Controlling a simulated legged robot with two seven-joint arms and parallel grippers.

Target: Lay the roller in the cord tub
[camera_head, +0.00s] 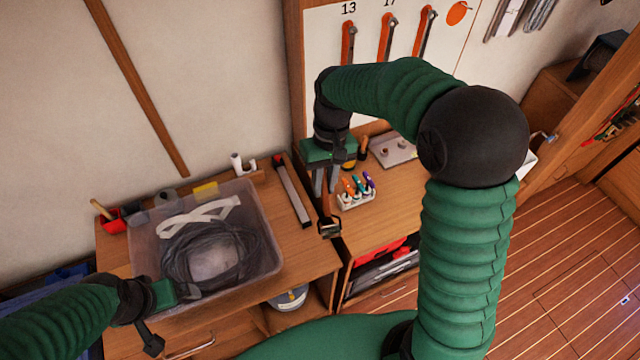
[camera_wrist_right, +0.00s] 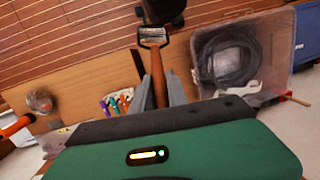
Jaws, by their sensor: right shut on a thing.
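The roller (camera_head: 329,228) has a short metal head and a reddish-brown handle. My right gripper (camera_head: 324,190) is shut on its handle, and it hangs head-down beside the worktop, right of the tub. In the right wrist view, the roller (camera_wrist_right: 153,37) points away between the fingers of the right gripper (camera_wrist_right: 160,90). The cord tub (camera_head: 264,220) is a translucent bin holding coiled dark cord (camera_head: 185,262) and a white strap (camera_head: 200,215); it also shows in the wrist view (camera_wrist_right: 290,55). My left gripper (camera_head: 188,292) is at the tub's front edge; its fingers are unclear.
A long metal bar (camera_head: 291,190) lies right of the tub. A rack of coloured pens (camera_head: 356,195) stands on the right worktop, with a grey plate (camera_head: 393,149) behind. A red cup (camera_head: 112,222) and a yellow block (camera_head: 205,192) stand around the tub.

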